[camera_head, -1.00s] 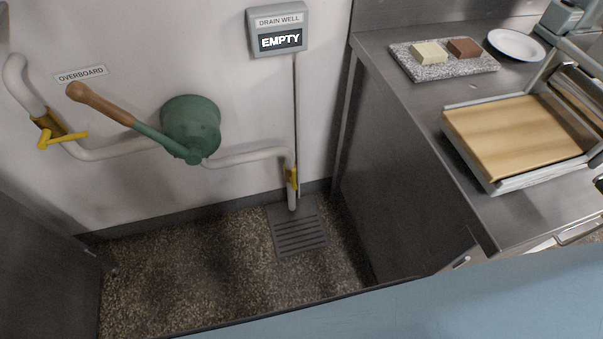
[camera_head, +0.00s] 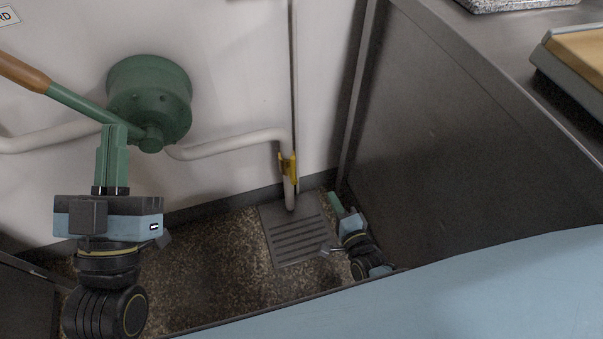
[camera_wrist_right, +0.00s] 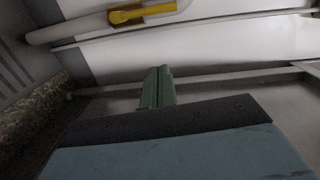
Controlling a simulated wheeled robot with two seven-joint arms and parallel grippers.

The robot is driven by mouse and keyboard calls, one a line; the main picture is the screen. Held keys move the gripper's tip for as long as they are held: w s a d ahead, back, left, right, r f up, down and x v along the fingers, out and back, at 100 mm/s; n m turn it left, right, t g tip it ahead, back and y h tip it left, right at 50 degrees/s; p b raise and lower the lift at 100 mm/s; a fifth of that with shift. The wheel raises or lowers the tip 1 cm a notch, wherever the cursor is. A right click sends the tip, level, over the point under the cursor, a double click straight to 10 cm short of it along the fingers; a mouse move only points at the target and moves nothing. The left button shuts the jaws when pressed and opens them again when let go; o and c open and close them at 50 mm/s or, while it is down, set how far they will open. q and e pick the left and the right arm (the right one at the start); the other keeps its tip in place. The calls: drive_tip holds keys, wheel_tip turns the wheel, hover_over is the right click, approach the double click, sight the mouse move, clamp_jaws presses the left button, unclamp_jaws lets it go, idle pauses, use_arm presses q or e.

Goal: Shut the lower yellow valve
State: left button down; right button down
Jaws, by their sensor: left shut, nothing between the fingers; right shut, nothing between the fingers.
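The lower yellow valve (camera_head: 288,168) sits on the white pipe just above the floor drain. Its yellow lever (camera_wrist_right: 145,12) runs roughly along the pipe in the right wrist view. My right gripper (camera_head: 334,200) is low down, to the right of the valve and apart from it. Its green fingers (camera_wrist_right: 158,86) are shut and empty, pointing toward the pipe side. My left gripper (camera_head: 117,132) is shut and empty. In the head view its fingers overlap the lower edge of the green pump; whether they touch it I cannot tell.
The green pump (camera_head: 150,95) with its wooden-ended handle (camera_head: 22,72) is on the wall at left. A floor grate (camera_head: 293,238) lies below the pipe. The steel cabinet side (camera_head: 450,140) bounds the space on the right. A light blue surface (camera_head: 480,285) crosses the front.

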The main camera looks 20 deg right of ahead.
use_arm(q)
drive_tip(key=r, duration=0.1)
drive_tip(key=s+r, duration=0.1)
drive_tip(key=r+t, duration=0.1)
drive_tip(key=shift+s+a+r, duration=0.1)
drive_tip(key=shift+s+a, duration=0.15)
drive_tip(key=shift+s, duration=0.05)
use_arm(e)
drive_tip(key=shift+w+r+m+t, duration=0.15)
drive_tip(key=shift+w+m+t, duration=0.15)
drive_tip(key=shift+w+m, duration=0.25)
